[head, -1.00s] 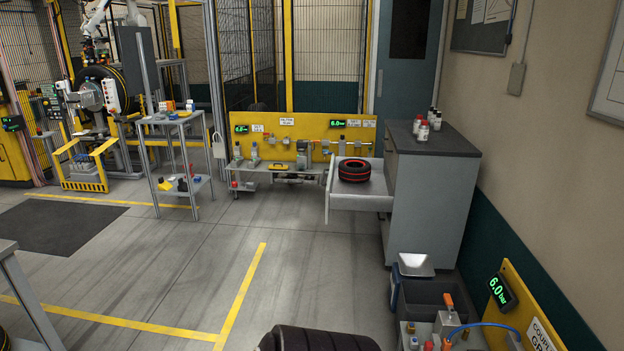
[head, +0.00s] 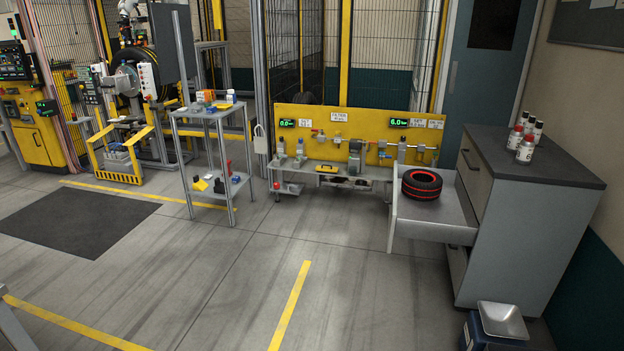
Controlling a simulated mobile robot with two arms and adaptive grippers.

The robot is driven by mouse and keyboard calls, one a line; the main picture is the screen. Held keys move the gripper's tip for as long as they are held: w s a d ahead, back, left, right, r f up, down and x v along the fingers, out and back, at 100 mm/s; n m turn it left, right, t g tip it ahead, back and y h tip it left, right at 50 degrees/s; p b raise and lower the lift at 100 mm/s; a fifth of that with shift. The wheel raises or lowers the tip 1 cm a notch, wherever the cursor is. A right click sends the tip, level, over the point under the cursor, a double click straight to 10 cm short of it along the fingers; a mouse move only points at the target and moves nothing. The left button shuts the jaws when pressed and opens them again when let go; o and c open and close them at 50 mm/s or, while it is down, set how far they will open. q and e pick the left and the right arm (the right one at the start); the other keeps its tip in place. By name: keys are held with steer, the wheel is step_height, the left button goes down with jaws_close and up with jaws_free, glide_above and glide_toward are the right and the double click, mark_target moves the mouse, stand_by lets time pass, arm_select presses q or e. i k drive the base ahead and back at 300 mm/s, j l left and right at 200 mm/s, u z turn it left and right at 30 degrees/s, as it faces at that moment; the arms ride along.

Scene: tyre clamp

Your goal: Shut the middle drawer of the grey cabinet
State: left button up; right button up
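The grey cabinet (head: 520,235) stands at the right of the head view, with a dark top. One of its drawers (head: 432,232) is pulled out to the left. A closed drawer front (head: 475,163) shows above it and another front (head: 457,262) shows below it, so the open one is the middle drawer. A small black tyre with red rings (head: 422,184) lies in the open drawer. Neither of my grippers is in view.
Several small bottles (head: 525,148) stand on the cabinet top. A yellow-backed bench (head: 345,140) is behind the drawer, and a metal shelf cart (head: 213,115) stands left of it. A metal scoop or tray (head: 503,320) is at lower right. The floor (head: 220,290) before the drawer is clear.

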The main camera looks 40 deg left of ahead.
mark_target(450, 217)
steer(key=i+j+u, duration=0.1)
steer(key=i+j, duration=0.35)
steer(key=j, duration=0.2)
steer(key=i+j+u, duration=0.15)
steer(key=i+j, duration=0.3)
steer(key=j, duration=0.2)
steer(key=i+j+u, duration=0.1)
steer(key=i+j, duration=0.35)
steer(key=j, duration=0.15)
steer(key=i+j+z, duration=0.25)
steer(key=i+j, duration=0.05)
steer(key=j, duration=0.05)
